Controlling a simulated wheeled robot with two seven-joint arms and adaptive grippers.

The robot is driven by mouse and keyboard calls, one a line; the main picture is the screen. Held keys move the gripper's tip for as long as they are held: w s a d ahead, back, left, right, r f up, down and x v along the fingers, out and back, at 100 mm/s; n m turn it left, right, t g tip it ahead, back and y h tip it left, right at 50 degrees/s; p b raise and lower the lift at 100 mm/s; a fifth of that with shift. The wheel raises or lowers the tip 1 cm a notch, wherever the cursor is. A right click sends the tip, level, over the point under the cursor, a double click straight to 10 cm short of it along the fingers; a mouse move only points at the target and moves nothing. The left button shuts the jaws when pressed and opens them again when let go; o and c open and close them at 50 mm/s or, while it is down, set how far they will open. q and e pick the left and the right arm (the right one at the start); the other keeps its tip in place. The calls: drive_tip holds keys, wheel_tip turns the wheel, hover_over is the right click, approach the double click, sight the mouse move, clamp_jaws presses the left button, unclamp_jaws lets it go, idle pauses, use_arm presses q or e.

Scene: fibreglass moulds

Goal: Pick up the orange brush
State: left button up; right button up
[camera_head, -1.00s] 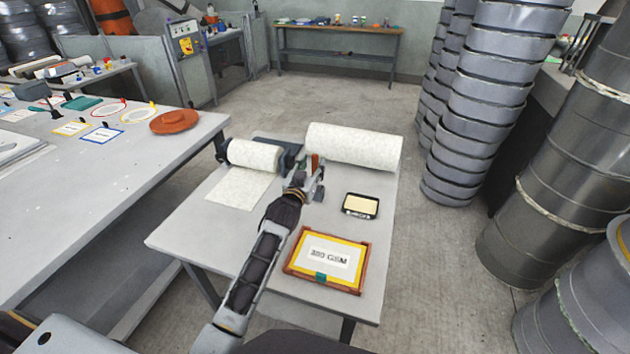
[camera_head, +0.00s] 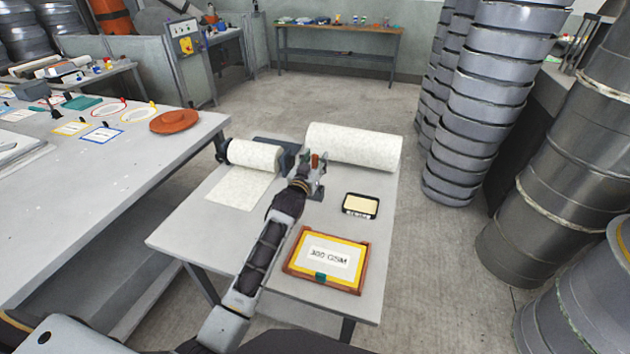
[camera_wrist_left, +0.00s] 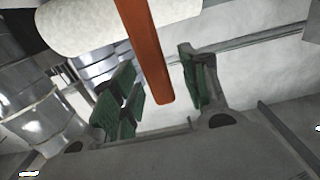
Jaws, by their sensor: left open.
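The orange brush shows in the head view as a small orange-brown piece (camera_head: 315,160) at my left gripper, in front of the white roll. In the left wrist view its long orange handle (camera_wrist_left: 147,48) comes down from the top edge, and its lower end lies between the green-padded fingers in the picture. My left gripper (camera_head: 312,170) is open, with a gap visible between the handle and the right finger. The fingers also show in the left wrist view (camera_wrist_left: 158,86). The brush's other end is out of the wrist view. My right gripper is not in view.
The grey table (camera_head: 225,245) holds a large white roll (camera_head: 355,147), a smaller roll (camera_head: 255,155), a black-rimmed tray (camera_head: 360,206) and a framed "300 GSM" sign (camera_head: 327,260). Stacked grey drums (camera_head: 485,100) stand right. A left table (camera_head: 100,170) holds an orange-brown disc (camera_head: 174,121).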

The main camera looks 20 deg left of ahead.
use_arm(q)
clamp_jaws()
drive_tip(key=shift+r, duration=0.15)
drive_tip(key=shift+r, duration=4.9)
